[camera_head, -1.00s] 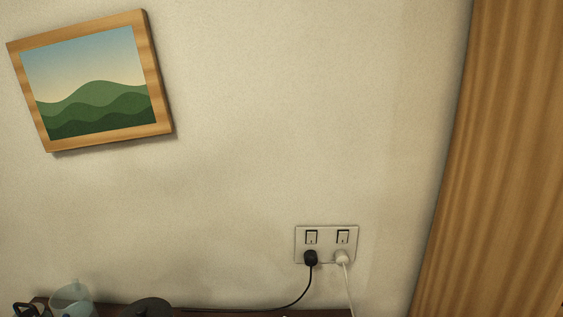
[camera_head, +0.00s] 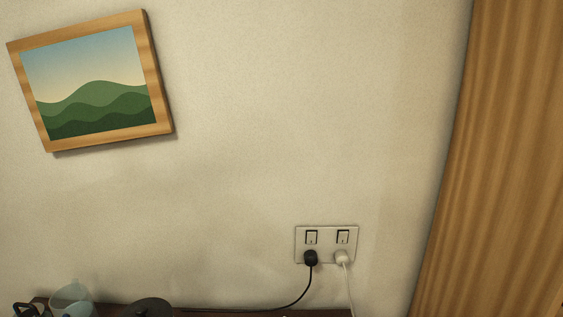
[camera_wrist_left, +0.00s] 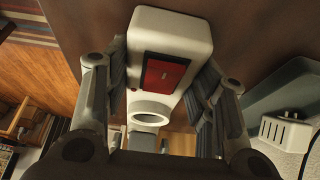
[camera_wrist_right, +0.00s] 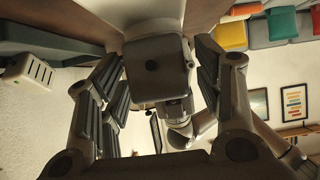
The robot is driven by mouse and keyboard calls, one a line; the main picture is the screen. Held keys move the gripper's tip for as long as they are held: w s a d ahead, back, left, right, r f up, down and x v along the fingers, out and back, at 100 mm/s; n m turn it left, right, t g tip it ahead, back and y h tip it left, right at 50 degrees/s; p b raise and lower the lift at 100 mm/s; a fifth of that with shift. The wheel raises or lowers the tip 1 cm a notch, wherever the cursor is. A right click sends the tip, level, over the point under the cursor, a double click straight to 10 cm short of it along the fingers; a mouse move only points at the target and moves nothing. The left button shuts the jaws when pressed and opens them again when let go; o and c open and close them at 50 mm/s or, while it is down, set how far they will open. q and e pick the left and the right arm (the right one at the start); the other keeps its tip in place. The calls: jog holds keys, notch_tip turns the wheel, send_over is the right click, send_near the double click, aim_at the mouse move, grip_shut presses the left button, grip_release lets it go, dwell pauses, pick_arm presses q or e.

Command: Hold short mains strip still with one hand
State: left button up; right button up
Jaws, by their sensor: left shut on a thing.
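In the left wrist view, a white block with a red rocker switch (camera_wrist_left: 164,74), which looks like the mains strip (camera_wrist_left: 172,33), lies between the finger pads of my left gripper (camera_wrist_left: 162,95). The gripper is shut on it, against a brown surface. The head view shows neither gripper nor the strip.
A wall socket plate (camera_head: 326,231) holds a black plug (camera_head: 310,258) and a white plug (camera_head: 341,258), both with cables running down. A clear jug (camera_head: 72,297) and a dark round thing (camera_head: 147,308) stand at the bottom. A slotted white thing (camera_wrist_left: 285,131) lies right of my left gripper.

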jog(key=shift+o, duration=0.2)
jog(key=v, duration=0.7)
jog(key=shift+d+r, duration=0.1)
jog(key=shift+d, duration=0.15)
jog(key=shift+c, duration=0.8)
jog(key=shift+v, duration=0.8)
jog(key=shift+c, duration=0.5)
jog(key=shift+x, duration=4.55)
jog(key=shift+c, duration=0.5)
